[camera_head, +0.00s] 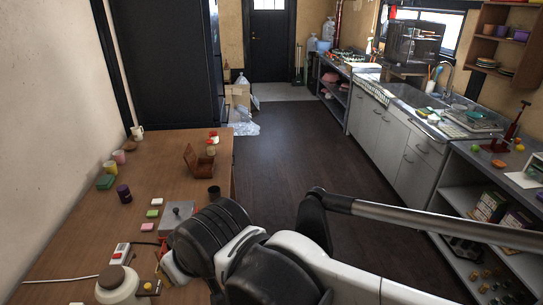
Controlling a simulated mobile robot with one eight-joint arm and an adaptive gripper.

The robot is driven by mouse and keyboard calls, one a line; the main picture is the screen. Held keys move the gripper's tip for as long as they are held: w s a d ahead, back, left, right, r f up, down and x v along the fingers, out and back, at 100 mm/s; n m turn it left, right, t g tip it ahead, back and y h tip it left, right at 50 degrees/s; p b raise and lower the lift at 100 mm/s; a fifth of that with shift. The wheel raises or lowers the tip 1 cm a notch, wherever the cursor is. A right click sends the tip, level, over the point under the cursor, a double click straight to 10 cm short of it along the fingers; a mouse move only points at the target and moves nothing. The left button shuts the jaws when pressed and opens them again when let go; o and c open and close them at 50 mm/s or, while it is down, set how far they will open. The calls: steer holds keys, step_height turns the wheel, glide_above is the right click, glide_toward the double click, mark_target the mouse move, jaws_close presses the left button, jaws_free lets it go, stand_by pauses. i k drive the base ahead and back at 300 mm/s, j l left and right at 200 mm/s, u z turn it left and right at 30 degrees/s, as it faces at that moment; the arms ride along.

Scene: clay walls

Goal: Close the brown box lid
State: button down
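A small brown box (202,165) sits on the wooden table near its right edge, toward the far end. Its lid (188,157) looks raised and tilted on the left side, so the box appears open. My arm reaches in from the bottom right, and its black and white links cover the near right part of the table. The arm is well short of the brown box and apart from it.
The wooden table (75,232) holds a dark cup (214,192) just in front of the box, red-topped jars (212,144) behind it, a grey box (177,216), a dark purple jar (124,194) and cups at left. Dark floor (290,160) lies between table and counter.

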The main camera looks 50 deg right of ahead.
mark_target(189, 156)
steer(key=z, duration=0.9)
steer(key=i+l, duration=0.15)
steer(key=l, duration=0.2)
steer(key=i+l, duration=0.2)
steer(key=l, duration=0.15)
steer(key=i+l, duration=0.15)
steer(key=l, duration=0.15)
steer(key=i+l, duration=0.1)
steer(key=i, duration=0.7)
steer(key=i+l, duration=0.1)
steer(key=i, duration=0.65)
steer(key=i+j, duration=0.1)
steer(key=j, duration=0.15)
